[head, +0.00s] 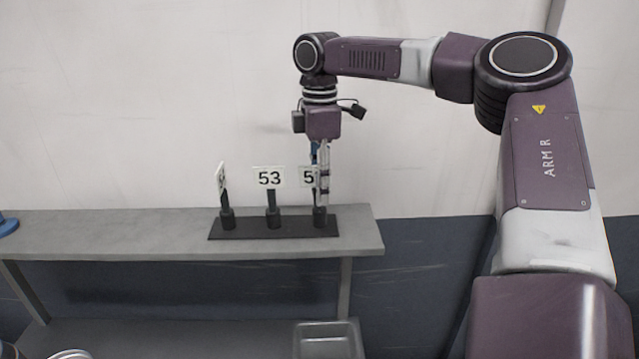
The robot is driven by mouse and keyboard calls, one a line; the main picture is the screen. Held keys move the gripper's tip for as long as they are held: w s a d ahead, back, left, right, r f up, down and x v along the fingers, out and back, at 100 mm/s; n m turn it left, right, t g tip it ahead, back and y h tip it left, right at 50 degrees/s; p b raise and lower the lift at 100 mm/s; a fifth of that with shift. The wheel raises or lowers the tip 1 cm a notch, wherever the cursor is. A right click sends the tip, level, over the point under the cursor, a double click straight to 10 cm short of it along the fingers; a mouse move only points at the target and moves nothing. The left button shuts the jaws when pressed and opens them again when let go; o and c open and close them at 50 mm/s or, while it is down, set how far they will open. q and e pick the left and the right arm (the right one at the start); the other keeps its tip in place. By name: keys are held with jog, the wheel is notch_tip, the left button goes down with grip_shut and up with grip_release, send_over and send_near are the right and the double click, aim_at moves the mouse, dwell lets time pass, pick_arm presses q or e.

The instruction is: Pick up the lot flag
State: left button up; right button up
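Three lot flags stand upright in a black base on the grey shelf. The left flag (222,177) is turned nearly edge-on, so its number is not readable. The middle flag (269,178) reads 53. The right flag (308,177) shows a 5, and the rest of its sign is hidden behind my gripper. My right gripper (323,190) points straight down at the right flag, its fingers beside the sign and above the post's socket. The fingers overlap from this angle, so I cannot tell whether they grip it. My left gripper is out of view.
The black base (247,231) sits near the right end of the shelf (150,234). A blue object (8,224) is at the shelf's left edge. A grey tray (328,340) lies lower down. A plain wall stands close behind.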

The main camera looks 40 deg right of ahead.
jog(key=shift+w+f, duration=0.1)
jog(key=shift+f, duration=1.15)
grip_shut()
jog(key=shift+r, duration=0.1)
